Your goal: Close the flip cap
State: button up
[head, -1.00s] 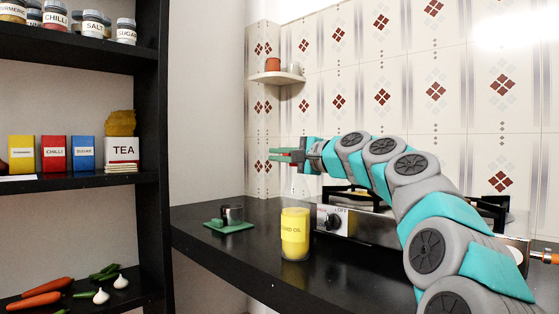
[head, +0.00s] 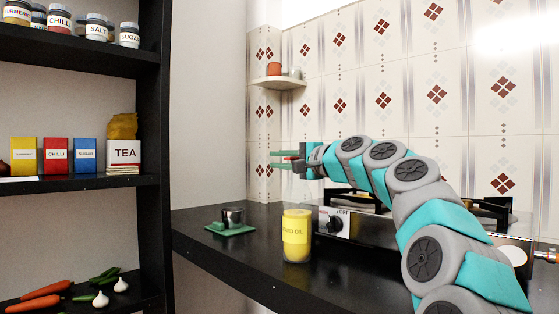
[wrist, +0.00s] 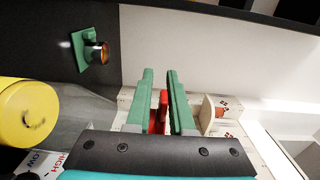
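I cannot pick out a flip cap with certainty. A yellow-labelled oil jar (head: 296,238) stands upright on the black counter, and its round yellow top (wrist: 28,112) fills the left of the wrist view. Behind it to the left, a dark shiny cylinder (head: 233,216) sits on a green base (head: 230,230); it also shows at the upper left of the wrist view (wrist: 97,53). My gripper (head: 285,160) is raised above the counter, well apart from both. Its green fingers are apart (wrist: 162,75). A narrow red piece (wrist: 163,105) shows between them; I cannot tell what it is.
The stove (head: 365,228) with a knob stands right of the jar, partly behind my arm. A small corner shelf (head: 279,83) is on the tiled wall. A black shelf unit (head: 153,160) with spice boxes, jars and vegetables is at the left. The front counter left of the jar is clear.

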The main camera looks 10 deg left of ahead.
aim_at(292, 159)
jog(key=shift+o, duration=1.2)
jog(key=shift+s+d, duration=0.1)
jog(key=shift+d, duration=0.05)
jog(key=shift+s+d+r, duration=0.15)
jog(key=shift+s+d, duration=0.15)
jog(key=shift+d, duration=0.05)
jog(key=v, duration=0.6)
jog(key=shift+s+d, duration=0.2)
jog(key=shift+d, duration=0.05)
